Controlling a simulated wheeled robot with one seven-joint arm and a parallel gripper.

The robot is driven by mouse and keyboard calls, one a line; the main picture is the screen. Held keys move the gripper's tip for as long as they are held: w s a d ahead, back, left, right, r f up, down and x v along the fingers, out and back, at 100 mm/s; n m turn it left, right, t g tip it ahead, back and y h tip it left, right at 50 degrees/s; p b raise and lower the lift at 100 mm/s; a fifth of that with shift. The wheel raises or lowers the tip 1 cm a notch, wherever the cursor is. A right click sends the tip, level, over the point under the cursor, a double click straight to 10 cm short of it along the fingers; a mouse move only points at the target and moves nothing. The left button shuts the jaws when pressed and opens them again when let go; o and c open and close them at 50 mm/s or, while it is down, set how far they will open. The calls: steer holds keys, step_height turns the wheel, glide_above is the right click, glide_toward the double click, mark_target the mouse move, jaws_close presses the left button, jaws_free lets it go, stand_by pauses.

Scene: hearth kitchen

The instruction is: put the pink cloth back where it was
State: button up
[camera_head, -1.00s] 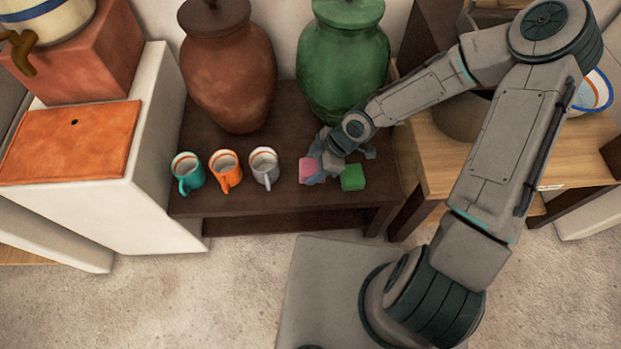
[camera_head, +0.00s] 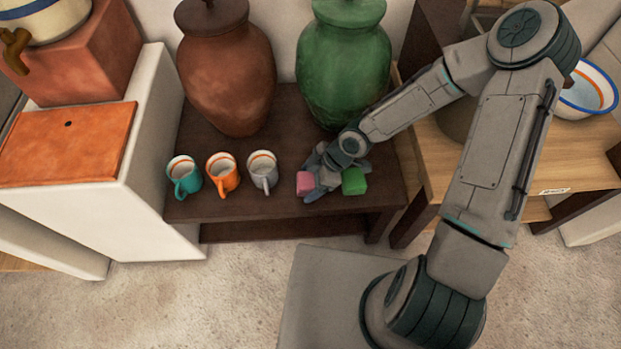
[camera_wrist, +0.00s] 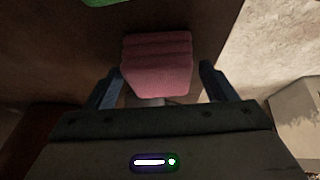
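The pink cloth (camera_head: 305,183), a small folded block, lies on the dark low bench (camera_head: 235,206) near its front edge. In the wrist view the folded pink cloth (camera_wrist: 157,68) sits between my fingers, with a gap visible on the right finger's side. My gripper (camera_head: 318,182) is low over the bench, just right of the cloth in the head view. In the wrist view my gripper (camera_wrist: 158,85) has its fingers spread wider than the cloth. The arm partly hides the fingers from the head camera.
A green block (camera_head: 354,181) lies close to the right of my gripper. Teal (camera_head: 184,177), orange (camera_head: 223,175) and grey (camera_head: 262,171) mugs stand to the left. A brown jar (camera_head: 226,80) and a green jar (camera_head: 345,70) stand behind.

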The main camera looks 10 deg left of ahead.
steer(key=p+v, duration=0.6)
steer(key=v, duration=0.6)
steer(key=shift+d+r, duration=0.1)
steer(key=s+d+r+m+h, duration=0.1)
steer(key=d+r+m+h, duration=0.3)
steer(key=d, duration=0.3)
steer(key=s+d+r+m+h, duration=0.1)
steer(key=d+r+m+h, duration=0.2)
steer(key=d+m, duration=0.3)
steer(key=s+d+r+m+t, duration=0.1)
steer(key=s+d+r+m, duration=0.1)
steer(key=r+m, duration=0.3)
steer(key=s+d+r+m+t+y, duration=0.1)
steer(key=s+r+m, duration=0.4)
steer(key=r, duration=0.7)
steer(key=shift+d+m+t, duration=0.3)
steer(key=shift+d+t, duration=0.1)
steer(key=shift+t, duration=0.1)
